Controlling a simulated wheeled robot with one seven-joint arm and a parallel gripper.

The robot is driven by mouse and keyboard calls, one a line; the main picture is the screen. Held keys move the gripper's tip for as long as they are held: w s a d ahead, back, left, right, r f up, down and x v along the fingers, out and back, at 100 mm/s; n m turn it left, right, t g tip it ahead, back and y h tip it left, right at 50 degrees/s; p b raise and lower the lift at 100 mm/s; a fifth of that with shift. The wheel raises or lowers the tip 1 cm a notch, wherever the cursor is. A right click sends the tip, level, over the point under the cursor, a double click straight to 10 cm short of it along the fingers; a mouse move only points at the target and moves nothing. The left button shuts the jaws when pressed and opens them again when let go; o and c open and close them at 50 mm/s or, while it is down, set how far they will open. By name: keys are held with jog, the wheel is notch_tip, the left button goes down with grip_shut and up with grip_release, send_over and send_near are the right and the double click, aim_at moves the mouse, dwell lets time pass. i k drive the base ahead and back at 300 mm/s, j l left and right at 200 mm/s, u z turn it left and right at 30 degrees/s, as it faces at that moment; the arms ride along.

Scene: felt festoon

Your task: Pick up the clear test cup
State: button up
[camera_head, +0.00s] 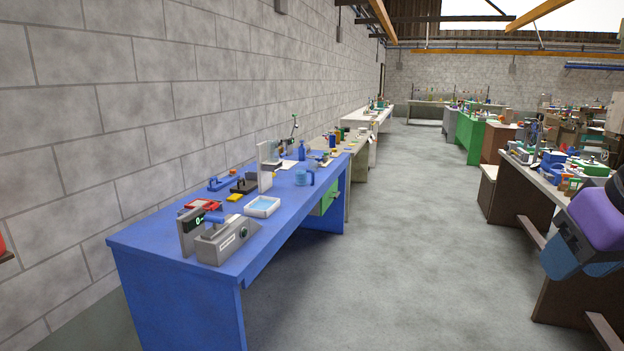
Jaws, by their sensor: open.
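A small light-blue cup-like vessel with what looks like a handle (303,178) stands on the blue bench (150,237), toward its far right part. It may be the clear test cup, but it is too small to tell for sure. No other clear cup can be made out. My gripper's fingers are not in view. A purple and blue part at the right edge looks like a link of my arm, well away from the blue bench.
A grey device with a display (222,240) stands at the bench's near end. A white tray with blue inside (262,213), a red tray (203,204) and a blue bottle (301,150) share the top. The grey floor aisle (395,230) is open. A cluttered bench (530,178) stands at right.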

aim_at(313, 165)
jog(key=i+l+z, duration=0.25)
jog(key=i, duration=1.25)
jog(key=i+j+z, duration=0.25)
jog(key=i, duration=1.25)
jog(key=i+l, duration=0.1)
jog(key=i, duration=0.6)
jog(key=i+l, duration=0.1)
jog(key=i, duration=0.65)
jog(key=i+u, duration=0.25)
jog(key=u, duration=0.2)
jog(key=i+u, duration=0.2)
jog(key=u, duration=0.25)
jog(key=i+l+u, duration=0.1)
jog(key=i+u, duration=0.15)
jog(key=u, duration=0.15)
jog(key=i+u, duration=0.2)
jog(key=u, duration=0.2)
jog(key=i+u, duration=0.15)
jog(key=u, duration=0.3)
jog(key=i+l+u, duration=0.1)
jog(key=u, duration=0.3)
jog(key=i+l, duration=0.05)
